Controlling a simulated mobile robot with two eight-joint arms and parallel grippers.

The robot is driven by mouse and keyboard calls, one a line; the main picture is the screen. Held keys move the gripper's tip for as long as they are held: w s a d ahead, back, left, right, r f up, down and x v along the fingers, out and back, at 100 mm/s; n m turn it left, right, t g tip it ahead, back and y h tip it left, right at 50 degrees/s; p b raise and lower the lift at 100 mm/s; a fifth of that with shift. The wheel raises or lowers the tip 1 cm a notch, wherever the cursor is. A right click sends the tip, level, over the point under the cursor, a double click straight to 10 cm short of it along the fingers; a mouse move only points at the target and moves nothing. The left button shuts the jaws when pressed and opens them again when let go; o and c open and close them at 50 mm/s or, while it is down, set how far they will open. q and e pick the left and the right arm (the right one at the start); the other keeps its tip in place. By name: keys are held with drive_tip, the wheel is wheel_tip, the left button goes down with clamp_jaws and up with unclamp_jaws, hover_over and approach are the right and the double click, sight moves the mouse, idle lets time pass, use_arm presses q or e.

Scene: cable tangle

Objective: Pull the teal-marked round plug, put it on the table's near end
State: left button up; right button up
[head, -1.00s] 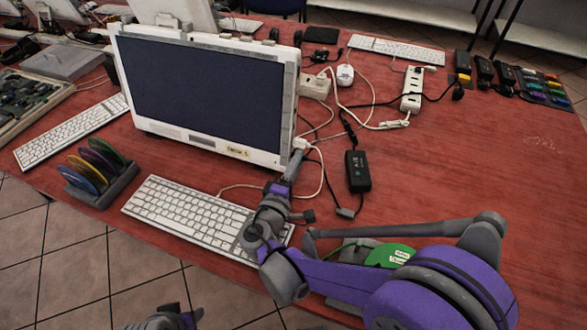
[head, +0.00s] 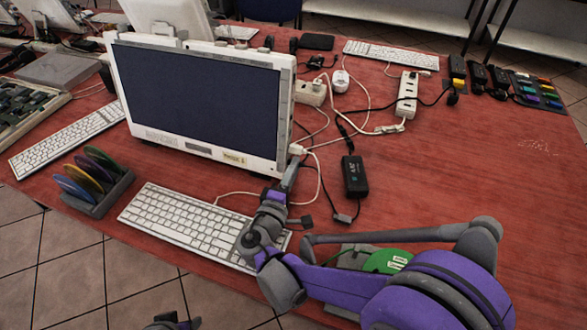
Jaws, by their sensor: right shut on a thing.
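A white plug (head: 297,149) with a pale cable sits at the lower right edge of the white monitor (head: 196,99). My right gripper (head: 291,169) reaches up to this spot from below and is shut on the plug. Its fingers cover part of the plug, and I cannot make out a teal mark. I cannot tell whether the plug is still in its socket. My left gripper (head: 174,323) shows only in part at the bottom edge, off the table's near side, and its jaws cannot be read.
A white keyboard (head: 190,222) lies just left of my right gripper. A black power adapter (head: 355,176) and loose cables lie to its right. A white power strip (head: 407,95) stands farther back. The red table (head: 480,170) is clear on the right.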

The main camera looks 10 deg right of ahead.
clamp_jaws()
drive_tip(key=shift+s+d, duration=0.1)
drive_tip(key=shift+d, duration=0.1)
idle(0.3)
drive_tip(key=shift+s+d, duration=0.8)
drive_tip(key=shift+d, duration=0.35)
drive_tip(key=shift+o, duration=0.8)
unclamp_jaws()
clamp_jaws()
drive_tip(key=shift+s+a, duration=0.1)
